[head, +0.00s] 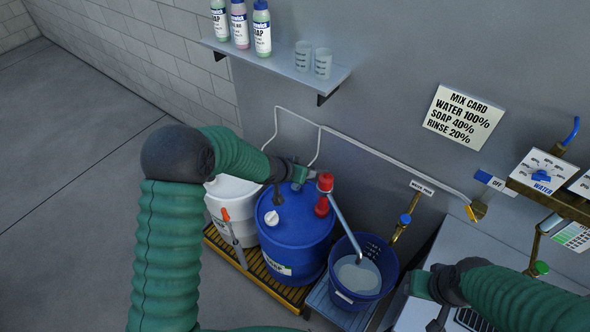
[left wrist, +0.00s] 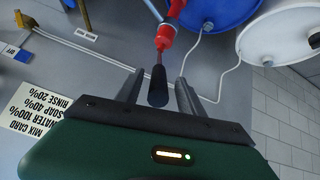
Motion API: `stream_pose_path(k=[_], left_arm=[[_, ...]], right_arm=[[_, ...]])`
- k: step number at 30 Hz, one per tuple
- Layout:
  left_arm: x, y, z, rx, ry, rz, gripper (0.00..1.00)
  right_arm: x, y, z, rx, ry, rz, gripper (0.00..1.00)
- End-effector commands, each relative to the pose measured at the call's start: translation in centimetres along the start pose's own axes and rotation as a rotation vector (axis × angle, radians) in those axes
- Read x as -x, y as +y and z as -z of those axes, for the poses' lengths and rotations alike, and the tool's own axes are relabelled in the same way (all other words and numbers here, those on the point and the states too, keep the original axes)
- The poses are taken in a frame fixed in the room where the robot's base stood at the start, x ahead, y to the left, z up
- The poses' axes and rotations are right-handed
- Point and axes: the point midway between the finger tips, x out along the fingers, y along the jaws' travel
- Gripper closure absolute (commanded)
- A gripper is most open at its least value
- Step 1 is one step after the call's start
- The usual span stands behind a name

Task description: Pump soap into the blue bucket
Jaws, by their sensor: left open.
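The blue bucket (head: 391,272) stands right of the blue drum (head: 290,240) and holds pale liquid (head: 358,275). A red pump (head: 322,206) is on top of the drum. Its grey spout (head: 343,228) slants down into the bucket. My left gripper (head: 306,174) is at the pump's top. In the left wrist view the pump's dark handle (left wrist: 158,84) lies between the fingers of my open left gripper (left wrist: 158,95), with gaps beside it. My right gripper (head: 430,300) is low on the right; its fingertips are unclear.
A white drum (head: 230,190) stands left of the blue one on a slatted pallet (head: 226,250). A brass tap (head: 400,228) is behind the bucket. A shelf (head: 285,64) with bottles and cups is above. Valves (head: 540,172) and a mix card (head: 463,115) are at right.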

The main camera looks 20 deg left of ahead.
Motion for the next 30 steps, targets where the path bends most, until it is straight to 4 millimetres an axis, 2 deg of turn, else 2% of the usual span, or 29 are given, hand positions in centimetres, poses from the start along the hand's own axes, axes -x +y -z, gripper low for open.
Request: stream_pose_path(k=[6,12,16,21,30], left_arm=[[5.5,-0.3,0.2,0.001,0.004,0.005,0.55],[11.7,-0.3,0.5,0.002,0.001,0.005,0.55],[14.4,-0.3,0.5,0.001,0.0,0.003,0.55],[15.6,-0.2,0.2,0.0,-0.002,0.0,0.55],[15.6,-0.2,0.1,-0.001,-0.003,0.002,0.55]], right_arm=[[-0.2,0.0,-0.1,0.0,0.0,0.0,0.64],[1.8,0.0,0.4,0.0,0.0,0.0,0.64],[3.0,0.0,0.7,0.0,0.0,0.0,0.64],[3.5,0.0,0.8,0.0,0.0,0.0,0.64],[3.3,0.0,0.8,0.0,0.0,0.0,0.64]])
